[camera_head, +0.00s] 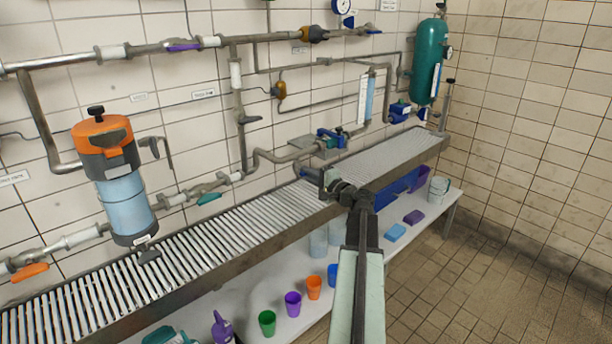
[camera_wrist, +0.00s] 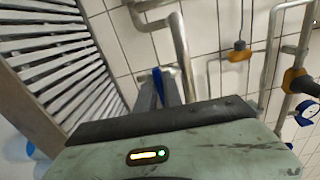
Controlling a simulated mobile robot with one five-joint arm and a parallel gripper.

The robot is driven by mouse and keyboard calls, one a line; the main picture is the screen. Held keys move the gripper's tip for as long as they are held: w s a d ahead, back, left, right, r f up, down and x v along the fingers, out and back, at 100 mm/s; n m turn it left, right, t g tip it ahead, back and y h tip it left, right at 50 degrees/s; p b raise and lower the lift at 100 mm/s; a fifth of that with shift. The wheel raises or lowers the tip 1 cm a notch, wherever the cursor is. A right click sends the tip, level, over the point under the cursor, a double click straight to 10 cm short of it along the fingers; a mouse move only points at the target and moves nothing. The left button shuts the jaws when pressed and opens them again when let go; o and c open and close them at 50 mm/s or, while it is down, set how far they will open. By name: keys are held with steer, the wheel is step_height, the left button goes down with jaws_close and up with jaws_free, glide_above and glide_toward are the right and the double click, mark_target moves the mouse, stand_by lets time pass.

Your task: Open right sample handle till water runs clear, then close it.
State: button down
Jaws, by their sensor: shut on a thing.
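My gripper (camera_head: 322,180) reaches over the slatted grating from the front, near the pipe run at the wall. Its fingers show in the wrist view (camera_wrist: 158,90), shut on a narrow blue handle (camera_wrist: 157,76) close to a grey pipe. No water stream can be made out at the outlet.
The slatted grating (camera_head: 232,232) runs along the wall. Another blue-handled valve (camera_head: 330,138) sits behind my gripper. An orange-topped filter (camera_head: 118,180) stands left. Coloured cups, including an orange cup (camera_head: 314,287), stand on the lower shelf. The tiled floor at right is clear.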

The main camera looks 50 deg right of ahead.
steer(key=shift+r, duration=0.1)
steer(key=c, duration=1.5)
jaws_free()
steer(key=s, duration=0.7)
steer(key=shift+s+a, duration=0.3)
steer(key=shift+s, duration=0.05)
